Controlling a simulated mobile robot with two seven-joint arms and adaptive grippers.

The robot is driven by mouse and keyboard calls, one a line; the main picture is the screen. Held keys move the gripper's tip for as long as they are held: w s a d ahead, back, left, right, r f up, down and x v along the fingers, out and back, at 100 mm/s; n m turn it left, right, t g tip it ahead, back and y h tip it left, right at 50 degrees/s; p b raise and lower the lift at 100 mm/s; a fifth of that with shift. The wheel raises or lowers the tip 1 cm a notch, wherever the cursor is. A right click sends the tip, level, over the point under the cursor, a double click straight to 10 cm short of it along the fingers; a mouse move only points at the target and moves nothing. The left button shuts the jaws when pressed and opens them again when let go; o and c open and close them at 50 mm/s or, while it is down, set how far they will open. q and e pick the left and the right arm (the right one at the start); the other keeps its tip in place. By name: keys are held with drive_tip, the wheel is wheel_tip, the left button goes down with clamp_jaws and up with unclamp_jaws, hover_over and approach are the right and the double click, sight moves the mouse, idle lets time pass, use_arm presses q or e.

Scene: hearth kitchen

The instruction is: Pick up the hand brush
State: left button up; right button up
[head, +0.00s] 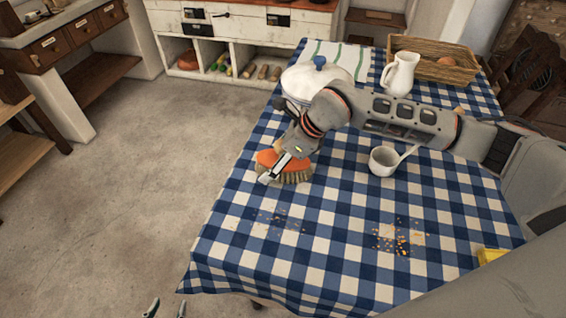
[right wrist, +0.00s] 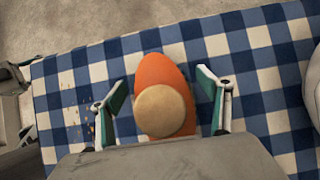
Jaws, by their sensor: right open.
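The hand brush (head: 294,174) has an orange top and pale brown bristles and stands bristles down on the blue checked tablecloth. My right gripper (head: 277,173) is at the brush in the head view and partly covers it. In the right wrist view the orange brush (right wrist: 151,75), with its round tan knob, lies between the two spread fingers of my right gripper (right wrist: 159,103). A gap shows on both sides, so the gripper is open around it. Only the fingertips of my left gripper (head: 166,309) show at the bottom edge of the head view.
Crumbs (head: 398,240) lie on the near tablecloth (head: 330,265). A white cup (head: 383,162) stands right of the brush, and a white lidded pot (head: 303,82) behind it. A white jug (head: 400,74) and a wicker basket (head: 450,70) stand at the back. A yellow item (head: 490,255) lies at the right edge.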

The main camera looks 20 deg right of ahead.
sight(273, 155)
drive_tip(key=c, duration=1.3)
drive_tip(key=shift+r, duration=0.1)
wheel_tip(273, 155, up, 20)
drive_tip(key=shift+p, duration=0.75)
drive_tip(key=shift+o, duration=1)
